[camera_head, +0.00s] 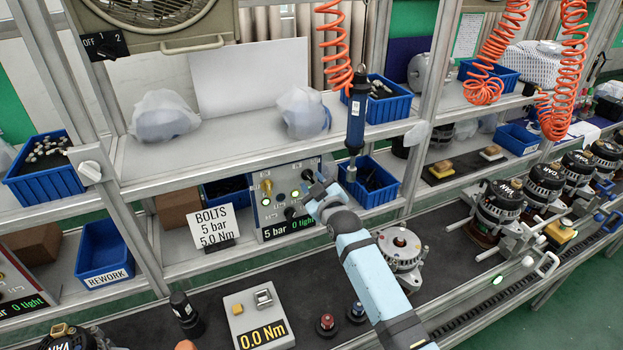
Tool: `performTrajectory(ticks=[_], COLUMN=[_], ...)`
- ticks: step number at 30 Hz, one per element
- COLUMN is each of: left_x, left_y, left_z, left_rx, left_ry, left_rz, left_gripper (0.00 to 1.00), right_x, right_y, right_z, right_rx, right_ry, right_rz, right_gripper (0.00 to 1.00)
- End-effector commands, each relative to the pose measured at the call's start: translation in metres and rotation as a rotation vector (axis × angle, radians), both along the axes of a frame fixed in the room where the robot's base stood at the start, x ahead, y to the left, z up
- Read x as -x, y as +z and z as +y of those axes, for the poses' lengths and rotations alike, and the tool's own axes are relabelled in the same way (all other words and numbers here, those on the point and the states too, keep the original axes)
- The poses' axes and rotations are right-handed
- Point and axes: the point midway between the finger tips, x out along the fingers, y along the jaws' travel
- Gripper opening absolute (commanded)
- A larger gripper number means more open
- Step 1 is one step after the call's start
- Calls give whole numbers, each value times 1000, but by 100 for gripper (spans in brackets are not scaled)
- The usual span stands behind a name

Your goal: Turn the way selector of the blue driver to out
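The blue driver (355,118) hangs upright on a cable in front of the shelves, its thin tip pointing down over a blue bin. Its way selector is too small to make out. My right gripper (308,187) is in front of the right side of the control panel (268,197), left of and below the driver. It is close to the panel's lit buttons and dark knob; I cannot tell whether it touches them or whether its fingers are open. My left gripper is out of view.
The panel reads "5 bar 0 tight". A sign (214,228) says "BOLTS 5 bar 5.0 Nm". A blue bin (371,183) sits below the driver. An alternator (399,248) stands beside my forearm. A torque display (258,316) reads "0.0 Nm".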

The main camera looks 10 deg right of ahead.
Motion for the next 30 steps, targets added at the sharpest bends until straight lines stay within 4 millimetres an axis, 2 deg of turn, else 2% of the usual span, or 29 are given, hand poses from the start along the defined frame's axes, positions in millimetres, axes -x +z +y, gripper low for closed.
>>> performTrajectory(ticks=[6,14,15,19,20,30], left_x=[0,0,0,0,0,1], left_y=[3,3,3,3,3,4], left_z=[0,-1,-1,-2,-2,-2], left_rx=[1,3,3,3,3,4], left_ry=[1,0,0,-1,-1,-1], left_rz=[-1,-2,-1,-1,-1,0], left_gripper=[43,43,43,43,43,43], right_x=[-16,-17,-17,-17,-17,-17], right_y=[0,0,0,0,0,0], right_z=[3,3,3,3,3,3], right_rx=[0,0,0,0,0,-27], right_ry=[0,0,0,0,0,0], right_rz=[0,0,0,0,0,5], right_gripper=[37,37,33,3,0,0])
